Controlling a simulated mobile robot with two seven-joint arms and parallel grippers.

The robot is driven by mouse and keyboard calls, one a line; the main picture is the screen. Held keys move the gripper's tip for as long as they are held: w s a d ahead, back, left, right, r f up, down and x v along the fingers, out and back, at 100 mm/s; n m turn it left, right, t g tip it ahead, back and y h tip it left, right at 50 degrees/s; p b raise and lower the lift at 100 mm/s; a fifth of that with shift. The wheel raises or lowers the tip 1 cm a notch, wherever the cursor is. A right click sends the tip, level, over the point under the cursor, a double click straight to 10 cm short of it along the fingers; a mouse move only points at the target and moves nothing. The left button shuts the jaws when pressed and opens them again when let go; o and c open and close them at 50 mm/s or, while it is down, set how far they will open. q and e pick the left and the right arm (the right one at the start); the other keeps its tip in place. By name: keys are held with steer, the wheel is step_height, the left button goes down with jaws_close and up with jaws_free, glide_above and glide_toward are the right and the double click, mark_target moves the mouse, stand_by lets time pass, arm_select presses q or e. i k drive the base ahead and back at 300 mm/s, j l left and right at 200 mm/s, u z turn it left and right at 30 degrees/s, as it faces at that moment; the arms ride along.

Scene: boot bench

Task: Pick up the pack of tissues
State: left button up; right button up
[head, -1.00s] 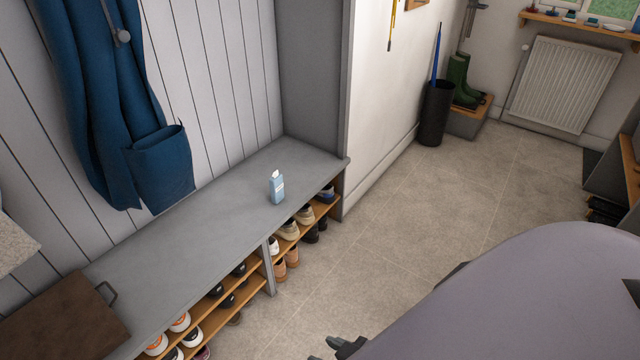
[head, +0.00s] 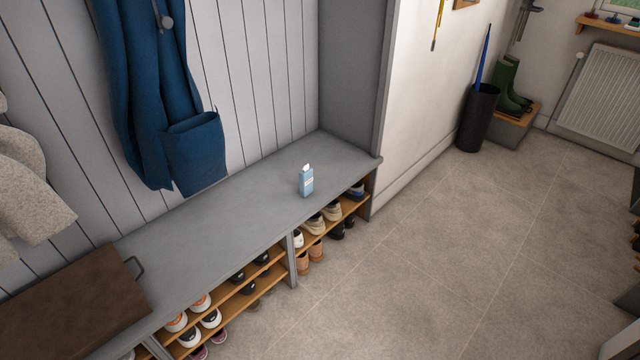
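The pack of tissues (head: 306,182) is a small light-blue pack with a white tissue at its top. It stands upright on the grey bench top (head: 225,222), toward the bench's right end and near its front edge. Nothing touches it. Neither of my grippers shows in the head view now.
A brown case (head: 75,305) with a dark handle lies on the bench's left end. A blue coat (head: 150,100) hangs above the bench. Shoes fill the shelves under it. A black umbrella bin (head: 477,120) and green boots (head: 510,88) stand at the back. The tiled floor (head: 430,250) before the bench is clear.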

mark_target(305, 176)
steer(key=i+j+z, duration=0.35)
steer(key=i, duration=0.2)
steer(key=i+j+z, duration=0.45)
steer(key=i, duration=0.35)
steer(key=i+j+z, duration=0.1)
steer(key=i, duration=0.35)
